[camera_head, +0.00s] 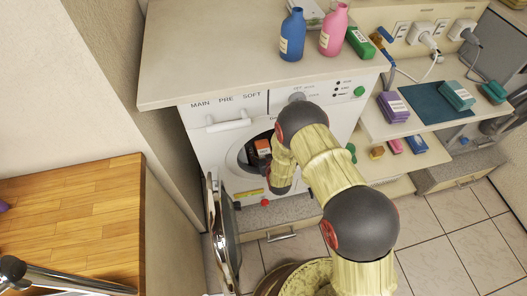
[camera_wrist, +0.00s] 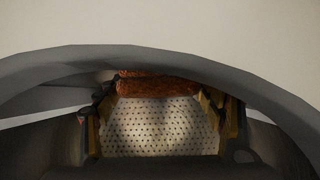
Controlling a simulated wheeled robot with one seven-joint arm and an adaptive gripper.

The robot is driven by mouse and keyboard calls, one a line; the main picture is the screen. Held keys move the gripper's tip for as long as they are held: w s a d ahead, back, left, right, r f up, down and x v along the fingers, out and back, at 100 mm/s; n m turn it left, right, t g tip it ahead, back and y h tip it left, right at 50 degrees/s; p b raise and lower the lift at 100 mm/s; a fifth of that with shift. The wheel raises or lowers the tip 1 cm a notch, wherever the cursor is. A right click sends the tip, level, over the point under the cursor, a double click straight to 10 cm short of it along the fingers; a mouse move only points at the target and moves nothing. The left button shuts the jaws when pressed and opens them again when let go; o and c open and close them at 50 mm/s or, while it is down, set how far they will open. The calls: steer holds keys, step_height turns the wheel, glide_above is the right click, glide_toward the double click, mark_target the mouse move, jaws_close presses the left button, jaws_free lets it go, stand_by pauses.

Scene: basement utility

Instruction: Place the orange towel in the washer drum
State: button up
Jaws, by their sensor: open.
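The white washer (camera_head: 215,145) stands under the counter with its round door (camera_head: 222,235) swung open to the left. My arm reaches to its opening, with the gripper end in the dark mouth of the drum. The orange towel (camera_head: 262,147) shows as a small patch inside the opening. In the wrist view the rolled orange towel (camera_wrist: 157,86) lies across the far side of the perforated drum (camera_wrist: 160,125). My gripper (camera_wrist: 158,95) is open, with one finger toward each end of the towel. Whether the fingers touch the towel is unclear.
The grey rim (camera_wrist: 150,58) of the opening arches close over my gripper. A blue bottle (camera_head: 292,36) and a pink bottle (camera_head: 334,30) stand on the counter above. Shelves with several small boxes are at right. A wooden counter (camera_head: 80,220) is at left.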

steer(key=p+v, duration=0.3)
steer(key=v, duration=0.8)
steer(key=shift+s+r+p, duration=0.1)
steer(key=shift+r+p, duration=0.05)
steer(key=shift+p, duration=0.2)
steer(key=shift+s+d+r, duration=0.1)
steer(key=shift+s+d, duration=0.05)
steer(key=shift+s, duration=0.2)
